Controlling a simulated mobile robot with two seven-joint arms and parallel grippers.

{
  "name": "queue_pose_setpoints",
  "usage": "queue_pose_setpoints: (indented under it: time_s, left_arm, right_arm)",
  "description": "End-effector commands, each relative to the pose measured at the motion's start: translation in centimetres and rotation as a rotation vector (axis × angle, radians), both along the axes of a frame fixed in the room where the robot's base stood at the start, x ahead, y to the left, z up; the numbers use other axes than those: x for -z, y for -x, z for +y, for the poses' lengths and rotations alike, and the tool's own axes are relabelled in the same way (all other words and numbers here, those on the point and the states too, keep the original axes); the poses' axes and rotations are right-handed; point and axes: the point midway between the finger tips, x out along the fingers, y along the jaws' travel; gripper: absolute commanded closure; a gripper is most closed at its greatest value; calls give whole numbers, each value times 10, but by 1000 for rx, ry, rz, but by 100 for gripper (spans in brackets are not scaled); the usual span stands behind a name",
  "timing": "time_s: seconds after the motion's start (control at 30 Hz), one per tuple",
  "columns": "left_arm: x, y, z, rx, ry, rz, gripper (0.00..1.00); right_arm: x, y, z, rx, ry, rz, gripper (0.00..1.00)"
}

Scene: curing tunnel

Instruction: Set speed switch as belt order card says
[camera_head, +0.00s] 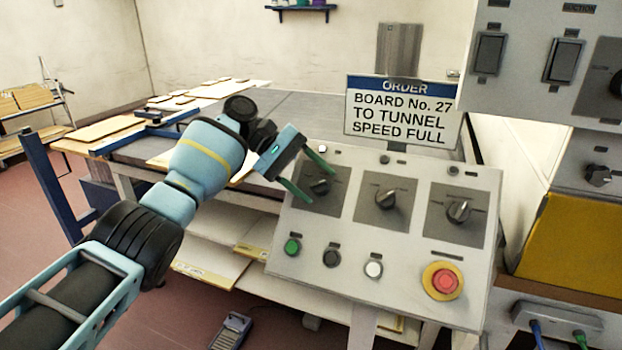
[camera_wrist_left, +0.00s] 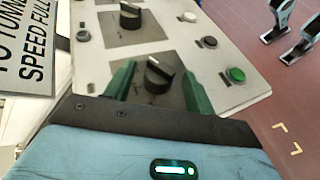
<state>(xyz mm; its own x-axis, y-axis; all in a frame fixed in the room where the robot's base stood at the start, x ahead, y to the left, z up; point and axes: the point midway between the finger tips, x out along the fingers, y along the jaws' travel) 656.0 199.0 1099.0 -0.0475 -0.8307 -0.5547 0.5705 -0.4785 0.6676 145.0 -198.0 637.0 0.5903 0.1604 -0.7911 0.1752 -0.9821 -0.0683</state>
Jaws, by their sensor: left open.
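The order card (camera_head: 402,112) stands behind the panel and reads "BOARD No. 27 TO TUNNEL SPEED FULL". The grey control panel (camera_head: 330,228) carries three rotary switches in a row: left (camera_head: 320,186), middle (camera_head: 386,198) and right (camera_head: 459,211). Their small labels are too small to read. My left gripper (camera_head: 308,176) is open at the left switch. In the left wrist view, the green fingers stand on either side of that switch's black knob (camera_wrist_left: 158,75), with gaps visible. Part of the card (camera_wrist_left: 25,45) also shows there. My right gripper is not in view.
Below the switches are a green button (camera_head: 292,247), a black button (camera_head: 331,257), a white button (camera_head: 373,268) and a red emergency stop (camera_head: 444,281) on yellow. Another switch cabinet (camera_head: 530,60) overhangs at upper right. A table with boards (camera_head: 290,105) lies behind.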

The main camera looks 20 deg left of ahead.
Motion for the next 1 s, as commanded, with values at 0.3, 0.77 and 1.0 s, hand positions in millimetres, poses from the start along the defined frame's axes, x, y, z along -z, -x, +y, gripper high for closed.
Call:
queue_pose_setpoints:
  time_s: [0.3,0.77,1.0]
  left_arm:
    - [-8,-2,13,-3,0,0,45]
    - [-38,-4,59,-2,0,1,45]
    - [-43,-3,65,0,1,1,45]
  right_arm:
    - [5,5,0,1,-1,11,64]
    - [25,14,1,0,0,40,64]
    - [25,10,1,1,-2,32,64]
